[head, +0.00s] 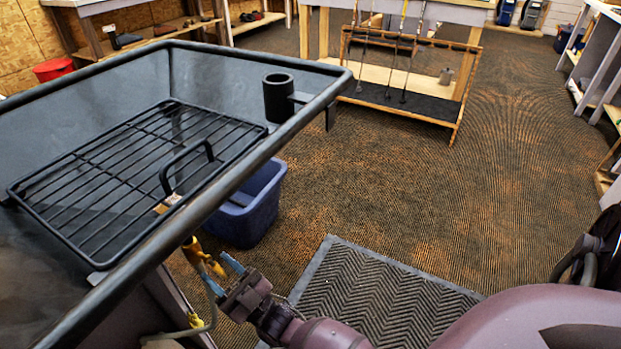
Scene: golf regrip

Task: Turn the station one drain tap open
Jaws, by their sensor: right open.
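The yellow drain tap (192,249) sits under the near right rim of the grey wash tub (160,228). Its body shows just below the rim, with a yellow part reaching down and right toward my fingers. My right gripper (223,273) is open, with its two blue-tipped fingers pointing up and left at the tap. The fingers are close to the tap's yellow part; I cannot tell whether they touch it. The tap's upper end is hidden behind the tub rim. My left gripper is not in view.
A black wire rack (130,160) with a handle lies in the tub, and a black cup (278,97) is at its rim. A blue bin (250,212) stands beneath the tub's edge. A grey mat (370,300) lies near my right arm. A club rack (405,85) stands behind; open carpet lies right.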

